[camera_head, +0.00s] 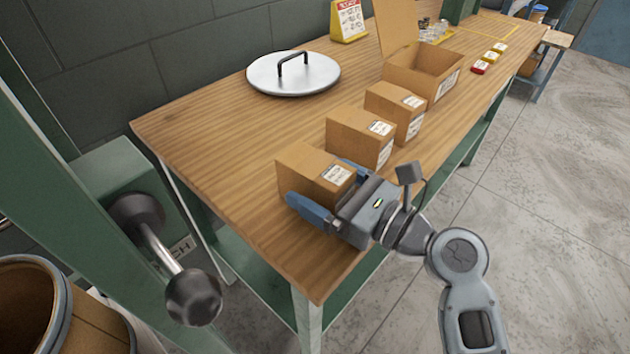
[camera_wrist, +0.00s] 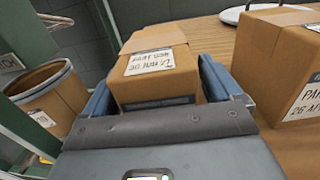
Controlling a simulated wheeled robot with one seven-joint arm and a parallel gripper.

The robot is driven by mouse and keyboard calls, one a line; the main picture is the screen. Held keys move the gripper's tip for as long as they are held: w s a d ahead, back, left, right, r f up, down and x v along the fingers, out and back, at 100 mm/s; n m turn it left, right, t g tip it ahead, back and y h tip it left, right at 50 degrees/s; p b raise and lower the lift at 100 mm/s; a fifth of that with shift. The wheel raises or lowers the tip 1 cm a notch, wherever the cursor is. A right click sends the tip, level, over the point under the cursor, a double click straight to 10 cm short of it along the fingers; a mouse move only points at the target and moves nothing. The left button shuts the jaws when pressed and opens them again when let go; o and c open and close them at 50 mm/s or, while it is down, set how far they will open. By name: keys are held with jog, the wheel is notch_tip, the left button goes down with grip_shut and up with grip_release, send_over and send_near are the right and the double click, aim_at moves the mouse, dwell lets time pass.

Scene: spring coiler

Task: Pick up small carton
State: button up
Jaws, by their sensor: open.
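A small brown carton with a white label (camera_head: 303,170) stands nearest the front-left end of the wooden workbench. It also shows in the wrist view (camera_wrist: 160,78), its labelled face toward my gripper. My gripper (camera_head: 318,188) is open, with one blue finger on each side of this carton. In the wrist view, the gripper (camera_wrist: 156,92) has the carton between its fingers, with the right finger close to its side. I cannot tell whether either finger touches it. Two similar cartons, a middle one (camera_head: 352,138) and a farther one (camera_head: 388,108), stand in a row behind it.
An open box (camera_head: 415,82) stands past the cartons on the workbench (camera_head: 215,130). A round metal lid (camera_head: 272,76) lies near the wall. The middle carton (camera_wrist: 268,60) stands close to the gripper's right finger in the wrist view. A barrel (camera_head: 30,300) stands at lower left.

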jog(key=shift+r, duration=0.1)
jog(key=c, duration=1.5)
